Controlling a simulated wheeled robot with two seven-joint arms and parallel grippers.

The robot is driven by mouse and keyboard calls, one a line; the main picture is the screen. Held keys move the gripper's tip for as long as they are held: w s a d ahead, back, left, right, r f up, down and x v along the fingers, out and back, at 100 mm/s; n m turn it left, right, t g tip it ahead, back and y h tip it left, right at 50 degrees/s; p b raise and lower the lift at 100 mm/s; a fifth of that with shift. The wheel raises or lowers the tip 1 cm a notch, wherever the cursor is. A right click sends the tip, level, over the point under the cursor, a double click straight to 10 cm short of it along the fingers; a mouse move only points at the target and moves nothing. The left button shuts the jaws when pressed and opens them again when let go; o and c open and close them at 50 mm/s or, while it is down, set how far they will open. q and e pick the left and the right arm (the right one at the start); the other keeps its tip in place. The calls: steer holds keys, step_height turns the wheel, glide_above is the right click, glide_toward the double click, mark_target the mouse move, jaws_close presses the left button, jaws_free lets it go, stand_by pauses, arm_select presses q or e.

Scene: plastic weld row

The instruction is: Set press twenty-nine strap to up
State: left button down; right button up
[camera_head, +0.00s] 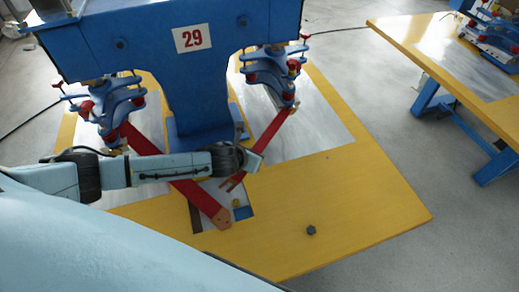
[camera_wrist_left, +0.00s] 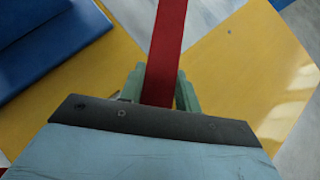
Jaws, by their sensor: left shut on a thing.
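The blue press (camera_head: 197,95) carries a white plate with a red 29 (camera_head: 193,38). A red strap (camera_head: 274,132) slants from beneath its right head down towards the yellow table. My left gripper (camera_head: 252,161) is at this strap, partly hidden by my own wrist. In the left wrist view the red strap (camera_wrist_left: 168,40) runs between the two green fingers of my left gripper (camera_wrist_left: 160,88), which are shut on it. A second, wider red strap (camera_head: 207,200) slants from the left head to the table front, partly behind my arm. My right gripper is not in view.
The yellow table (camera_head: 375,205) has pale metal panels, and a small dark knob (camera_head: 311,230) stands near its front. A blue block (camera_head: 242,212) lies near the wide strap's end. Another yellow table (camera_head: 405,42) stands at the right, across a strip of floor.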

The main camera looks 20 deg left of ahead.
arm_select(q)
steer(key=shift+r, duration=0.15)
steer(key=c, duration=1)
jaws_free()
steer(key=p+v, duration=0.2)
steer(key=v, duration=1.1)
steer(key=shift+r, duration=0.2)
steer(key=shift+s, duration=0.1)
